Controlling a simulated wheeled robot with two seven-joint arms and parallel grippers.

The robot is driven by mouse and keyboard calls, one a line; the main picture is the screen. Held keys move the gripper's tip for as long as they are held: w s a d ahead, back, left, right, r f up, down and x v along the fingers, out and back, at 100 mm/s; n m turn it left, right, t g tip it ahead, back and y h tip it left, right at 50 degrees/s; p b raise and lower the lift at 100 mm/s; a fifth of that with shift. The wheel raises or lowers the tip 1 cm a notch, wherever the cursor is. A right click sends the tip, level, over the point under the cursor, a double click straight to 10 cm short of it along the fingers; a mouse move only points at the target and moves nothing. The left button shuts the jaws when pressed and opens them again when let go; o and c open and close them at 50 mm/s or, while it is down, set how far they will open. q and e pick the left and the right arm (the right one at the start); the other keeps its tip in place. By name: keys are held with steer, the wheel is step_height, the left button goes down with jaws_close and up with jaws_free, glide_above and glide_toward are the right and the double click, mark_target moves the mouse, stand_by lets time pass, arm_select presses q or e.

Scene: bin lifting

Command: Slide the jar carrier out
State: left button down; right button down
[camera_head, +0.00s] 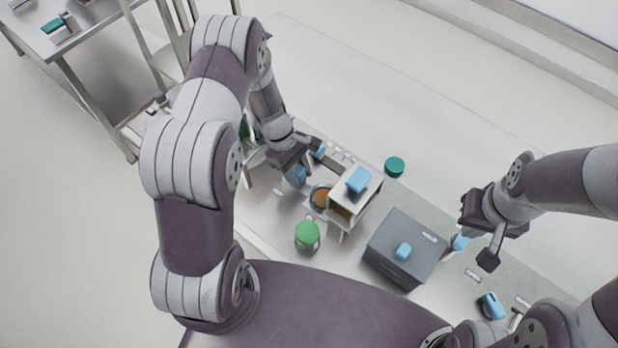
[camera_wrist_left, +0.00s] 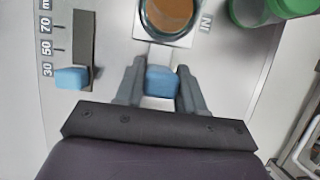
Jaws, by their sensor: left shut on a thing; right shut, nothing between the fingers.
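The jar carrier shows in the left wrist view as a white plate (camera_wrist_left: 204,32) marked "IN", with a round jar (camera_wrist_left: 168,12) of brown contents on it. My left gripper (camera_wrist_left: 160,84) is shut on the blue handle (camera_wrist_left: 161,80) at the carrier's near edge. In the head view, the brown jar (camera_head: 320,197) sits at the open side of a pale housing (camera_head: 343,205) with a blue block (camera_head: 358,180) on top. My left gripper (camera_head: 300,174) is left of it. My right gripper (camera_head: 487,258) is shut and empty, right of the grey box.
A grey box (camera_head: 405,238) with a blue knob (camera_head: 403,250) stands right of the housing. A green-lidded jar (camera_head: 307,234) stands in front, and a teal round thing (camera_head: 394,166) behind. A scale slider with a blue knob (camera_wrist_left: 72,78) is beside my left gripper.

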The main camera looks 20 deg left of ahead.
arm_select(q)
steer(key=shift+w+d+r, duration=0.1)
steer(key=c, duration=0.9)
jaws_free()
steer(key=shift+o, duration=0.7)
steer(key=shift+r, duration=0.35)
steer(key=b+v, duration=0.2)
steer(key=v, duration=1)
